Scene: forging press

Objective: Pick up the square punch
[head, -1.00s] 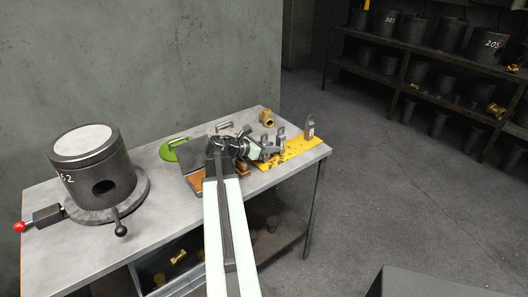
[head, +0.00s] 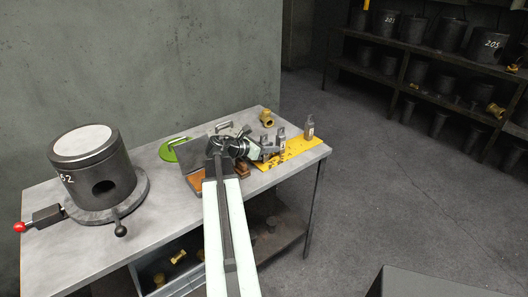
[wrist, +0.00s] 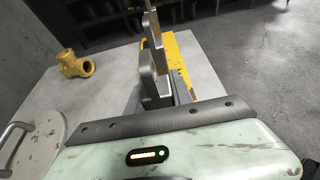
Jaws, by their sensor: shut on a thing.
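My gripper (head: 270,149) is at the near edge of the yellow plate (head: 298,147) on the table in the head view. It is shut on a grey steel punch (head: 281,135), which I take for the square punch; the jaws hide its lower part. I cannot tell clearly whether it is clear of the plate. Another grey punch (head: 309,127) stands upright near the plate's far right end. In the wrist view, grey upright metal parts (wrist: 151,80) stand in front of my gripper's body, with the yellow plate behind.
A brass fitting (head: 267,117) lies behind my gripper. A green disc (head: 172,150) with a handle and an angled grey plate (head: 195,156) are to the left. A dark cylinder (head: 95,178) with a red-knobbed lever stands on the table's left. Shelves (head: 420,50) stand at the back right.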

